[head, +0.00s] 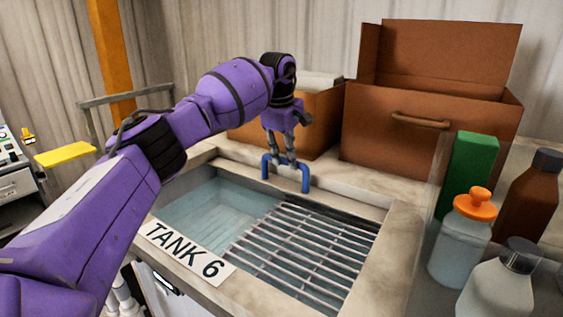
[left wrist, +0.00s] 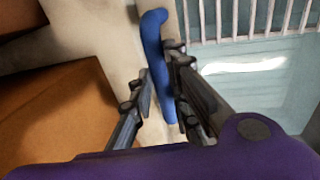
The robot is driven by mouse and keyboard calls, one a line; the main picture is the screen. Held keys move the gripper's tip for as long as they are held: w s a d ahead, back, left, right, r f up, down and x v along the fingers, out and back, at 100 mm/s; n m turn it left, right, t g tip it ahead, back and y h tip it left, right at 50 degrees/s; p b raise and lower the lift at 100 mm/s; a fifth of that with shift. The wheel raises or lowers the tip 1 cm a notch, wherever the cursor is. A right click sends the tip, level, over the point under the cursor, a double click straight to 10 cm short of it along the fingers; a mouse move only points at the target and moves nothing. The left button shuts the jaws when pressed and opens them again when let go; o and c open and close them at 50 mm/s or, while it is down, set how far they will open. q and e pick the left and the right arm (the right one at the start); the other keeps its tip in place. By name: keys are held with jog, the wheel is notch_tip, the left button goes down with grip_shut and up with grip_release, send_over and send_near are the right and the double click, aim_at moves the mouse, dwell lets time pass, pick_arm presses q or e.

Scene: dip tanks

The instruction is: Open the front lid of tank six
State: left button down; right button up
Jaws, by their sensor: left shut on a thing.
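Tank six (head: 378,262) is a pale, stone-rimmed tank with a white "TANK 6" sign (head: 187,252) on its near edge. Its opening shows clear water (head: 205,212) on the left and a metal bar grate (head: 300,255) on the right. A blue bar handle (head: 305,178) stands at the tank's far edge. My left gripper (head: 284,158) reaches down over that edge and is shut on the blue handle. In the left wrist view, the handle (left wrist: 154,40) runs between the two fingers. I cannot make out a separate lid panel. My right gripper is not in view.
Brown boxes stand behind the tank, the larger one (head: 430,130) with its flap up. A green box (head: 468,172), an orange-topped bottle (head: 462,240), a brown bottle (head: 530,200) and a grey-capped bottle (head: 500,285) stand at the right. A yellow panel (head: 66,156) is at the left.

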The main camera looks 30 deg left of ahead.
pick_arm(q)
jog(key=shift+w, duration=0.25)
jog(key=c, duration=1.7)
grip_release()
jog(key=shift+o, duration=0.2)
notch_tip(320, 180, up, 12)
jog(key=s, duration=0.2)
jog(key=shift+s, duration=0.2)
jog(key=shift+a+f, duration=0.1)
jog(key=shift+f, duration=0.05)
